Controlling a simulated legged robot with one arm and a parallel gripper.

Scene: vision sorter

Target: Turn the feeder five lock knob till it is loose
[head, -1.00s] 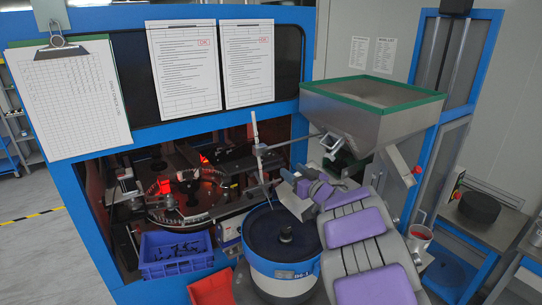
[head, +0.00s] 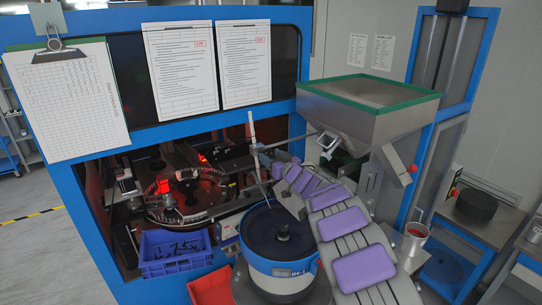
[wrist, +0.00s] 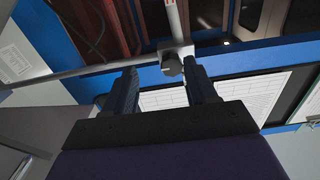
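The lock knob (wrist: 172,66) is a small grey round knob on a clamp block where a thin upright rod meets a horizontal bar. In the head view the clamp (head: 259,149) is small, above the blue feeder bowl (head: 262,262). My gripper (wrist: 160,68) is open in the wrist view, with two dark fingers well apart. The knob lies between the fingertip lines, close to the right finger and far from the left one. I cannot tell whether the right finger touches it.
A grey hopper (head: 372,112) with a green rim stands right of the clamp. A blue bin (head: 172,265) with dark parts and a red bin (head: 212,290) sit by the bowl. The blue machine frame (head: 200,120) with hung papers surrounds the rotary table behind.

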